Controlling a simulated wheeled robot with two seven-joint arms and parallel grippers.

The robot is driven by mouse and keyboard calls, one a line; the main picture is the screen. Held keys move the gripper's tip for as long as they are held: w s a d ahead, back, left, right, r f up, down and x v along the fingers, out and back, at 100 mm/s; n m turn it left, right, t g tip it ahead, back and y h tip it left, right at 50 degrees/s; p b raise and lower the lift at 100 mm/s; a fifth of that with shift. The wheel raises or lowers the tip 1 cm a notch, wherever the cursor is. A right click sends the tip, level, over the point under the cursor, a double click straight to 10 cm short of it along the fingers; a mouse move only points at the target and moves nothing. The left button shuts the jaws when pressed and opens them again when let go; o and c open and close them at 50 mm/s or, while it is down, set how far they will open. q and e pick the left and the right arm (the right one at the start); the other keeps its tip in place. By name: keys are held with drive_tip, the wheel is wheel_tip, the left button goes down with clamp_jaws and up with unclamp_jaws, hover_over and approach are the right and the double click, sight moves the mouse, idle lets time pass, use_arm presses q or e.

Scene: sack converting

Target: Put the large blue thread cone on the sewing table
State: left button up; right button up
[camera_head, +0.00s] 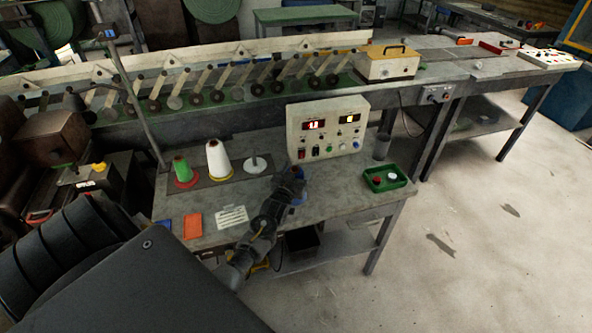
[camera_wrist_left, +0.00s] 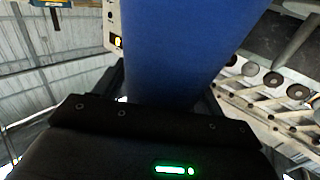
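The large blue thread cone (camera_wrist_left: 185,45) fills the middle of the left wrist view, between the dark fingers of my left gripper. In the head view, my left gripper (camera_head: 292,182) is over the sewing table (camera_head: 345,197), in front of the control box. It hides most of the cone; only a bit of blue (camera_head: 298,201) shows beside it. The fingers appear closed on the cone's sides. Whether the cone's base touches the tabletop cannot be told. My right gripper is not in view.
A green cone (camera_head: 181,168), a white cone (camera_head: 218,160) and an empty spindle (camera_head: 257,163) stand at the table's back left. A control box (camera_head: 328,127) stands behind my gripper. A green tray (camera_head: 384,178) is at the right. Cards lie at the front left.

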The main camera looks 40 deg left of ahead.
use_arm(q)
drive_tip(key=shift+o, duration=0.3)
drive_tip(key=shift+r, duration=0.15)
drive_tip(key=b+v, duration=0.2)
drive_tip(key=v, duration=1)
